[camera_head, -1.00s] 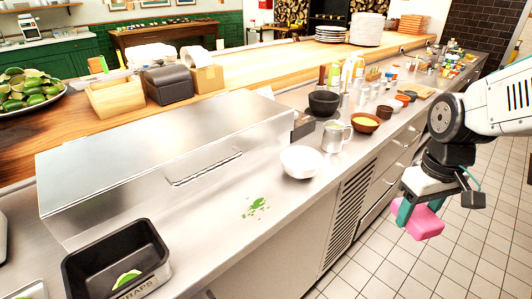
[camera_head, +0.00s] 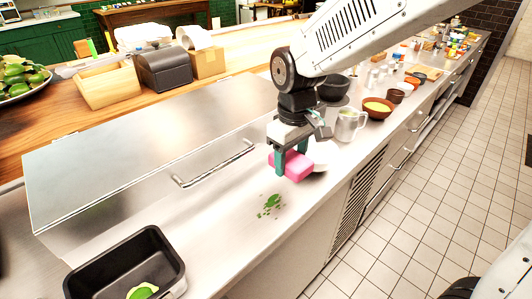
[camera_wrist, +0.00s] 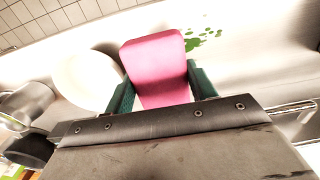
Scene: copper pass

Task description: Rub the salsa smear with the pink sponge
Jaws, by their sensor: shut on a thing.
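The pink sponge (camera_head: 291,166) is held between the green fingers of my gripper (camera_head: 282,163). It is above the steel counter, and partly covers the white bowl (camera_head: 319,160) behind it. In the wrist view the sponge (camera_wrist: 155,65) sits between both fingers of my gripper (camera_wrist: 160,88). The salsa smear (camera_head: 269,205) is a patch of green spots on the counter, below and slightly left of the sponge in the head view. It also shows in the wrist view (camera_wrist: 201,39), beyond the sponge's right edge. The sponge looks apart from the smear.
A black scraps bin (camera_head: 124,262) holding a green piece stands at the lower left. A steel lidded box (camera_head: 130,150) with a handle lies behind the smear. A metal pitcher (camera_head: 348,125) and a bowl of yellow food (camera_head: 377,107) stand to the right. Counter around the smear is clear.

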